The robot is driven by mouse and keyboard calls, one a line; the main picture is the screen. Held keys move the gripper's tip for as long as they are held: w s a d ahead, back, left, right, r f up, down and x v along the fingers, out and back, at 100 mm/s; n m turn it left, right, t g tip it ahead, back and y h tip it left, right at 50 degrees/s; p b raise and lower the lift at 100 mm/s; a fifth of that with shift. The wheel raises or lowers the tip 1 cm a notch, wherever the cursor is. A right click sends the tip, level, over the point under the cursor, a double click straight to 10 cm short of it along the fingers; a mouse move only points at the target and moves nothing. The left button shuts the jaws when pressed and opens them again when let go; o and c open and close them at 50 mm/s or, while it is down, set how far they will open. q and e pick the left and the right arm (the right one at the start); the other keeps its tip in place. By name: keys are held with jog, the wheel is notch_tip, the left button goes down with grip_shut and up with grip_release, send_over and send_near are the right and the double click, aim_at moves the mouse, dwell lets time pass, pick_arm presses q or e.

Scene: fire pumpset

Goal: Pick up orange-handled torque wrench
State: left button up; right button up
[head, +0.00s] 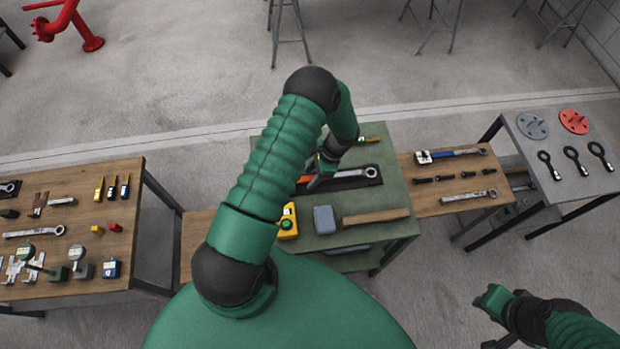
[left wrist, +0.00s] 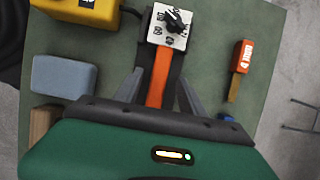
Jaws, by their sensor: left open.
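The orange-handled torque wrench lies on a dark mat on the green table (head: 405,226). In the head view its silver shaft (head: 345,173) shows, with an orange part (head: 304,179) to the left, partly hidden by my left arm. In the left wrist view the orange handle (left wrist: 158,80) lies between the two fingers of my left gripper (left wrist: 160,86), with a gap on each side. A white piece with black marks (left wrist: 168,28) lies at its far end. My left gripper (head: 318,178) is open and over the wrench. My right arm (head: 530,315) is at the lower right; its jaws are not clear.
A tool-covered wooden table (head: 130,165) stands left. More tools lie on a wooden shelf (head: 425,203) and grey table (head: 560,190) right.

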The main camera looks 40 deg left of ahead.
pick_arm(q)
jog(key=shift+d+f, duration=0.15)
jog(key=shift+f, duration=0.05)
dwell(0.5)
grip_shut()
jog(key=shift+w+r, duration=0.1)
dwell(1.1)
